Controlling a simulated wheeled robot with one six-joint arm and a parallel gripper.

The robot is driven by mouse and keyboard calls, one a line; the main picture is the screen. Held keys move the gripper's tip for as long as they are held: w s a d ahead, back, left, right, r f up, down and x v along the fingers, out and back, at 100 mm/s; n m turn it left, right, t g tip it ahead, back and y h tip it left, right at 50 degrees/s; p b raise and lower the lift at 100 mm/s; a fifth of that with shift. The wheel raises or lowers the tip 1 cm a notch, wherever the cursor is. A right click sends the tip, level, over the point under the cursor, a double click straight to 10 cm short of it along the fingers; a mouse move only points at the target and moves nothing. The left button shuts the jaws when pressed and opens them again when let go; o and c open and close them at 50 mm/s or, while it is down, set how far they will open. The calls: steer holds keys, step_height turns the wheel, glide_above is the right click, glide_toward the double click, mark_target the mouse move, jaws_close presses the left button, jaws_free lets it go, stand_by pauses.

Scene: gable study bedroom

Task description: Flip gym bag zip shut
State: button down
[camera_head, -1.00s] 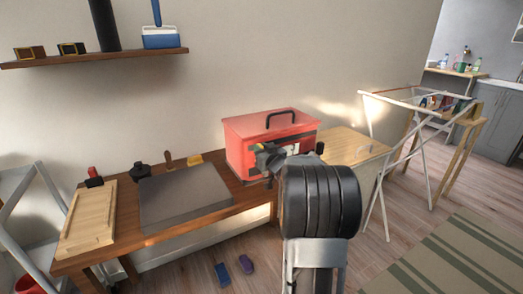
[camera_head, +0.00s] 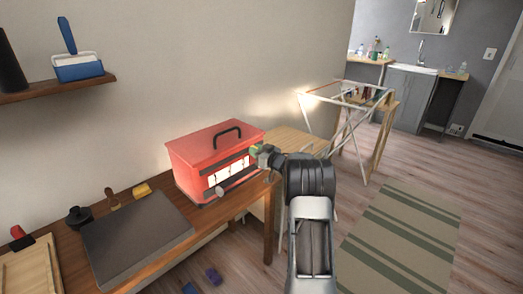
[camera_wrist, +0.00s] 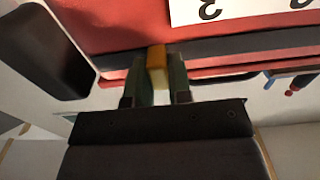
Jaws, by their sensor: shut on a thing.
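A red box-like bag (camera_head: 215,145) with a black handle on top stands on the wooden bench. A white numbered panel and a dark strip (camera_wrist: 225,47) run along its front. My gripper (camera_head: 263,158) is at the right end of that front. In the wrist view, my gripper (camera_wrist: 157,90) is shut on a small orange-tan tab (camera_wrist: 157,58), which lies against the dark strip. I take the tab to be the zip pull; its lower part is hidden between the fingers.
The wooden bench (camera_head: 150,250) also holds a dark flat slab (camera_head: 135,232) and a pale board (camera_head: 30,272). A white drying rack (camera_head: 345,120) stands to the right. A striped rug (camera_head: 400,235) lies on open floor.

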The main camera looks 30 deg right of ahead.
steer(key=shift+d, duration=0.2)
steer(key=c, duration=1)
jaws_free()
steer(key=shift+c, duration=0.2)
steer(key=v, duration=1.3)
steer(key=shift+s, duration=0.3)
steer(key=shift+d, duration=0.15)
steer(key=shift+c, duration=0.2)
